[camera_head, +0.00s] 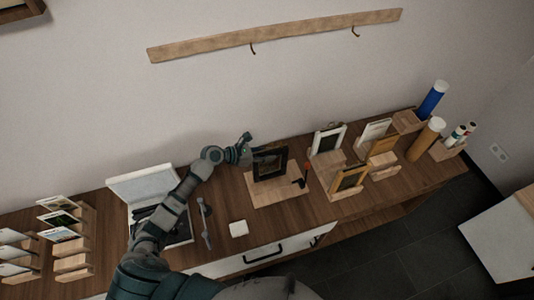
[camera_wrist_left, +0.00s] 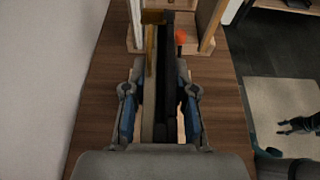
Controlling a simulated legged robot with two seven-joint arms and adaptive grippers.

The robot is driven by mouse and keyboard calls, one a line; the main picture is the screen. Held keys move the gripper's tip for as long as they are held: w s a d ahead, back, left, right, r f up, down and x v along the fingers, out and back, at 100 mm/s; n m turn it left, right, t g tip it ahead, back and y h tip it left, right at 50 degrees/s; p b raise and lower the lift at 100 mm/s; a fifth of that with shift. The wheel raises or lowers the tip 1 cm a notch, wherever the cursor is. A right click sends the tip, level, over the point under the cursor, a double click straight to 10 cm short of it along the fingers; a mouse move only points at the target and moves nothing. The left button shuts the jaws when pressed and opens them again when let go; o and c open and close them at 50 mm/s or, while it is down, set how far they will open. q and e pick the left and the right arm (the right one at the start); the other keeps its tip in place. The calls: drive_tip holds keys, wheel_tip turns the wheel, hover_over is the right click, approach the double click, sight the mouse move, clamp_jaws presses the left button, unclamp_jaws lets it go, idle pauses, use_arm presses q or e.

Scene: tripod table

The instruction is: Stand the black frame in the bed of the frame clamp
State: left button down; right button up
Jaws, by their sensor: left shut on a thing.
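The black frame (camera_head: 270,164) is upright over the frame clamp (camera_head: 277,193), a pale wooden base on the table with a red-tipped lever (camera_head: 304,179) at its right. My left gripper (camera_head: 246,150) is shut on the frame's left side. In the left wrist view the gripper (camera_wrist_left: 159,85) has its fingers on both sides of the black frame (camera_wrist_left: 171,75), seen edge-on, beside a pale wooden strip. An orange-red knob (camera_wrist_left: 181,37) shows beyond. Whether the frame's lower edge touches the bed cannot be told. A dark finger-like shape (camera_wrist_left: 298,125) at the right may be my right gripper.
Wooden stands with a white frame (camera_head: 328,140) and a gold frame (camera_head: 348,181) are right of the clamp. Tubes (camera_head: 432,99) stand farther right. Card racks (camera_head: 70,240) stand at the far left.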

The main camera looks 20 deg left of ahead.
use_arm(q)
drive_tip(key=shift+d+f+b, duration=0.15)
drive_tip(key=shift+f+b, duration=0.7)
drive_tip(key=shift+f, duration=1.6)
drive_tip(key=c, duration=0.8)
unclamp_jaws()
drive_tip(key=shift+c, duration=0.2)
drive_tip(key=shift+f, duration=0.1)
drive_tip(key=v, duration=1.2)
